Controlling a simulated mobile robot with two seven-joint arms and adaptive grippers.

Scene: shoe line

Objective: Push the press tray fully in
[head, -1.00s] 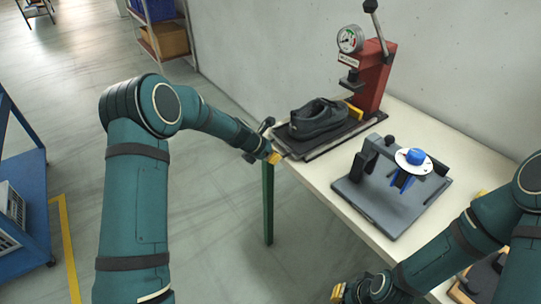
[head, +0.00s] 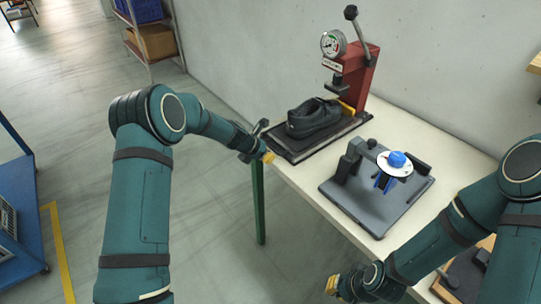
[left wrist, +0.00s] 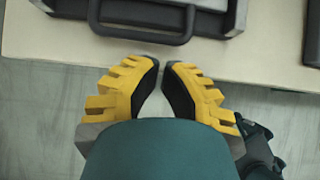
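The press tray (head: 282,149) is a flat dark tray at the back left of the table, sticking out from the red press (head: 357,78). A black shoe (head: 313,119) lies on it. In the left wrist view, the tray's dark handle (left wrist: 140,31) is at the top, over the table edge. My left gripper (head: 268,157) is at the tray's near end; in the wrist view its yellow fingers (left wrist: 161,65) nearly meet at the tips, just short of the handle with a small gap, holding nothing. My right gripper (head: 336,286) is low, in front of the table; its fingers are unclear.
A grey fixture plate (head: 376,208) with a blue-knobbed white disc (head: 396,163) stands on the table (head: 440,135) right of the tray. The press has a gauge and a raised lever (head: 361,35). Open floor lies left of the table; a blue cart (head: 18,215) is at far left.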

